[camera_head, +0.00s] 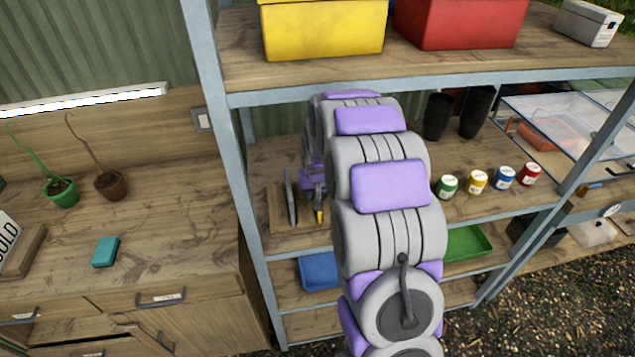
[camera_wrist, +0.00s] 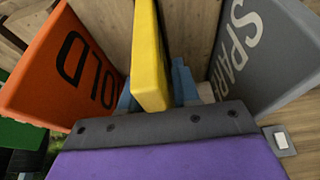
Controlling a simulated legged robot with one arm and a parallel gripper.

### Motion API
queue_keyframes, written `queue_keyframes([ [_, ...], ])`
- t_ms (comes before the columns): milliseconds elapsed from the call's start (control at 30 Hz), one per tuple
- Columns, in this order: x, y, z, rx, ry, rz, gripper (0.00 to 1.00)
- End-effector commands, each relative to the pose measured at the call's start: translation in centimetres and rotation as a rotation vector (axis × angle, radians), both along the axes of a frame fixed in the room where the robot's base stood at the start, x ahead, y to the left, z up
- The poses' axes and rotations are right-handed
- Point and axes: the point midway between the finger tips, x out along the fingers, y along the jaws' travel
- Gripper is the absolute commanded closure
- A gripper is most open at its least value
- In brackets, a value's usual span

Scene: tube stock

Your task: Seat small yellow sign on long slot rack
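The small yellow sign (camera_wrist: 150,55) stands edge-on in the middle of the wrist view, between the blue-grey fingers of my gripper (camera_wrist: 153,92), which appear closed on it. In the head view its yellow end (camera_head: 319,216) shows below my gripper (camera_head: 318,196), at shelf level. An orange sign (camera_wrist: 70,65) is to its left in the wrist view and a grey sign (camera_wrist: 258,50) to its right, both apart from it. The wooden rack (camera_head: 283,228) lies on the middle shelf with a thin grey sign (camera_head: 291,196) upright on it. Its slots and the yellow sign's lower edge are not clear.
My arm hides part of the middle shelf. Several paint tins (camera_head: 478,183) and black pots (camera_head: 437,117) stand to the right. A yellow bin (camera_head: 323,30) and red bin (camera_head: 461,22) sit above. A blue shelf post (camera_head: 232,150) is left of the rack.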

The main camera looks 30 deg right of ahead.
Motion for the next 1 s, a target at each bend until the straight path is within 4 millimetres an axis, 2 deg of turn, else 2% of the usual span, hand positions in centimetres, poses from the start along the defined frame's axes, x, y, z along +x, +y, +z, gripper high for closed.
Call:
queue_keyframes([
  [33, -0.4, 0.3, -1.3, 0.005, 0.016, 0.002, 0.64],
  [200, -0.3, 0.1, -0.7, 0.001, -0.001, 0.0, 0.5],
  [567, -0.3, -0.4, 0.8, -0.002, -0.029, -0.002, 0.5],
  [767, -1.4, 0.1, 3.5, -0.008, -0.04, -0.001, 0.5],
  [1000, -3.2, 1.2, 7.8, -0.014, -0.044, 0.0, 0.5],
])
